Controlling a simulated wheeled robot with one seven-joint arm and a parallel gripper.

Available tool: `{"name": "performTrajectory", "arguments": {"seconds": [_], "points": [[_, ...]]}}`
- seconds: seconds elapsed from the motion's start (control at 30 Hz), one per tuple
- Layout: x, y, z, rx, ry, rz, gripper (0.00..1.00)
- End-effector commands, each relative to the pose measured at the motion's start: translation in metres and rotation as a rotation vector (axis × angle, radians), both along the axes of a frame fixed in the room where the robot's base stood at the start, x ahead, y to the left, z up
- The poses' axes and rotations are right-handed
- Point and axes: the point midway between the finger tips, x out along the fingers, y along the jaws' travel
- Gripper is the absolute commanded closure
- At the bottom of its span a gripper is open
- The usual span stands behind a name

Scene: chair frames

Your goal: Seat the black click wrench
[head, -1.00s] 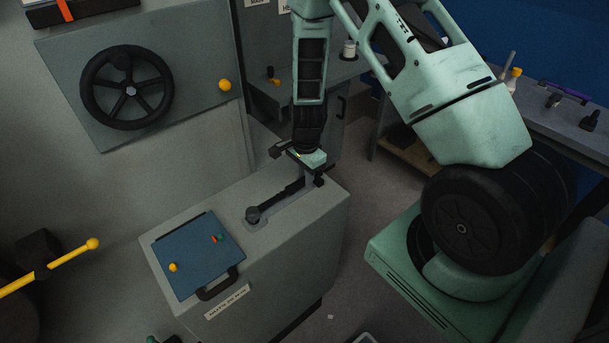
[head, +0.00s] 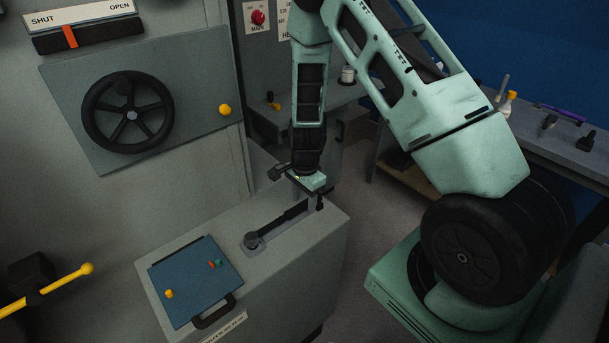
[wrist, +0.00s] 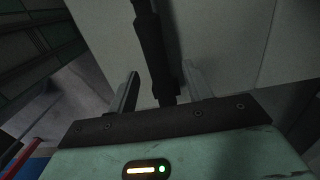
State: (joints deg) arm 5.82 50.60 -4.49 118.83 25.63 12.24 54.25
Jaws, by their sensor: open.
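The black click wrench (head: 285,218) lies along the top of the grey cabinet, its round head end (head: 251,240) toward the front left and its handle toward the back right. A pale grey plate shows under the head; whether the head is engaged with anything there is unclear. My gripper (head: 312,200) is over the handle end, pointing down. In the wrist view, the dark wrench handle (wrist: 152,50) runs between my two open fingers, and I see no clear grip on it.
A blue panel (head: 190,293) with small knobs and a black handle is on the cabinet's front left. A black handwheel (head: 128,113) is on the wall plate behind. A yellow-ended lever (head: 60,285) projects at left. A workbench with tools (head: 555,150) stands at right.

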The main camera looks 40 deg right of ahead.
Motion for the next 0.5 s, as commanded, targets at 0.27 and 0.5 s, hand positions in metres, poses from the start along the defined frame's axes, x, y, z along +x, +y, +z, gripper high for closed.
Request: {"name": "performTrajectory", "arguments": {"seconds": [0.27,0.5], "points": [[0.001,-0.001,0.049,-0.001,-0.006,0.003,0.50],[0.001,-0.002,0.104,0.000,-0.006,0.002,0.50]]}}
